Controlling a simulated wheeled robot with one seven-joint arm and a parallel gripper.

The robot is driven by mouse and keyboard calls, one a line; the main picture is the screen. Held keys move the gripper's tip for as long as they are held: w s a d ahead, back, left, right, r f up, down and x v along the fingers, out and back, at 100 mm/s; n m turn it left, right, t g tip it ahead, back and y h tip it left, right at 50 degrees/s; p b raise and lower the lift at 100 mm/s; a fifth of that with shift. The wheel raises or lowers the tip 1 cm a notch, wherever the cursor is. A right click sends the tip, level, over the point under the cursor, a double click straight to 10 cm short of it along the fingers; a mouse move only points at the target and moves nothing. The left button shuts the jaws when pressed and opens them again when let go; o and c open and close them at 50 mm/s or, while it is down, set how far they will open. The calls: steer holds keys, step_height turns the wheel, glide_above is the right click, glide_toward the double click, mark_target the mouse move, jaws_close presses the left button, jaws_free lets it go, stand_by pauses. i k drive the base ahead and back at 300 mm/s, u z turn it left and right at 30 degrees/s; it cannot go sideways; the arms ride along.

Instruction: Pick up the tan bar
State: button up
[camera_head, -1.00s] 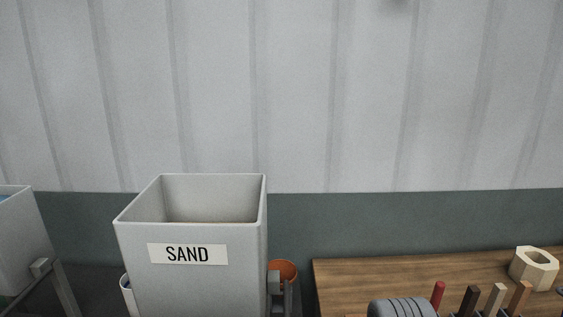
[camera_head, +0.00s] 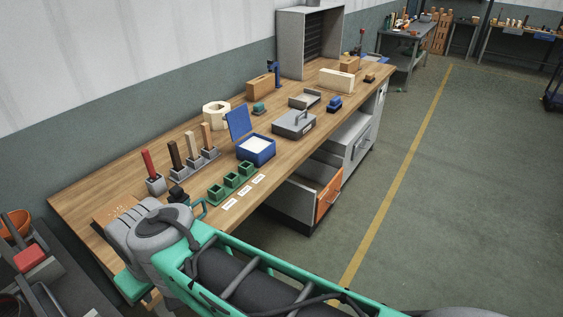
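A row of upright bars stands in grey holders near the left end of the wooden workbench (camera_head: 75,198). They are a dark brown bar (camera_head: 174,155), a pale greyish-tan bar (camera_head: 190,145) and an orange-tan bar (camera_head: 206,135). The pale one fits the tan bar best, but the orange-tan one beside it is close in colour. Both stand upright and apart from my arm. My green and grey arm crosses the foreground below them. I cannot make out my gripper's fingers in this view.
A red-handled piece (camera_head: 148,160) stands left of the row. Green open blocks (camera_head: 231,181), a blue-lidded box (camera_head: 257,150) and a cream ring (camera_head: 216,115) are close by on the right. An orange-fronted drawer (camera_head: 328,196) stands open below the bench. The floor to the right is clear.

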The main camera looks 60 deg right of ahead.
mark_target(205, 128)
steer(key=u, duration=0.4)
steer(key=k, duration=0.2)
steer(key=z, duration=1.65)
steer(key=i, duration=0.55)
steer(key=z, duration=0.2)
